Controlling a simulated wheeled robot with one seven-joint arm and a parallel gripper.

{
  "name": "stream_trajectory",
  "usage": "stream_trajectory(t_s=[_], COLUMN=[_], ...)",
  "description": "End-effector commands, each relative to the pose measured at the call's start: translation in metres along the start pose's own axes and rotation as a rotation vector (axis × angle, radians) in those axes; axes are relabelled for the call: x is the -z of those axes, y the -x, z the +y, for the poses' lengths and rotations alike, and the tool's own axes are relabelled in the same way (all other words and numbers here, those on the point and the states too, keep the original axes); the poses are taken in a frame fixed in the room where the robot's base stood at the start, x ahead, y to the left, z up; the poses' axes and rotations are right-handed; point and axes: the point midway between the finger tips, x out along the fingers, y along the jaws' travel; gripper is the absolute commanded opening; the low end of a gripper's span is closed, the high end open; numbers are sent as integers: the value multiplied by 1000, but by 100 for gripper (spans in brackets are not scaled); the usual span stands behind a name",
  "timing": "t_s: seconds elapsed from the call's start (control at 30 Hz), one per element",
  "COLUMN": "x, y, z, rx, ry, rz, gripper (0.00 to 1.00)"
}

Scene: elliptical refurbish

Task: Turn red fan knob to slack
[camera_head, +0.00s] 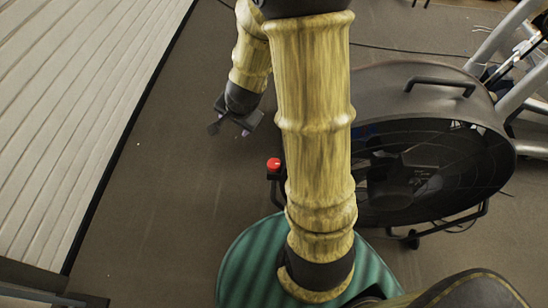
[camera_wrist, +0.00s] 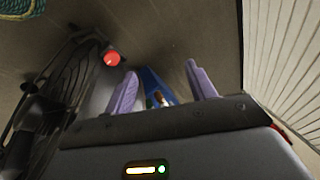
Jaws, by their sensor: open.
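The red fan knob (camera_head: 273,164) sits on a small dark box at the left side of the black drum fan (camera_head: 430,95), just left of my arm. In the wrist view the round red knob (camera_wrist: 112,58) is at upper left, just beyond the tip of the left finger. My gripper (camera_wrist: 160,69) is open, with two pale purple fingers apart and the knob outside them. In the head view my gripper (camera_head: 234,122) hangs up and left of the knob, apart from it. The knob's pointer cannot be made out. My arm hides part of the fan.
The fan's dark grille and frame (camera_wrist: 40,120) fill the left of the wrist view. A white slatted surface (camera_head: 75,110) lies at the left. Bare dark floor (camera_head: 170,190) is between it and the fan. Grey metal tubing (camera_head: 515,40) stands behind the fan at right.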

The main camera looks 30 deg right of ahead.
Motion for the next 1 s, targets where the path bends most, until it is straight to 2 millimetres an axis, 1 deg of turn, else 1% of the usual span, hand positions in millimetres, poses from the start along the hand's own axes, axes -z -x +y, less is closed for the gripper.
stream_trajectory(t_s=[0.03,0.17,0.3,0.43,0.5,0.57,0.6,0.7,0.83,1.0], x=[14,45,73,89,94,94,93,88,82,81], y=[-5,-24,-44,-61,-69,-76,-79,-86,-90,-91], z=[-2,3,20,44,60,73,80,95,104,105], rx=[-3,-16,-60,-130,-182,-233,-268,-349,-411,-422], ry=[-123,-443,-792,-1121,-1298,-1445,-1536,-1720,-1842,-1863], rz=[16,65,118,162,185,200,208,222,230,231], gripper=[55,55,55,55,55,55,55,55,55,55])
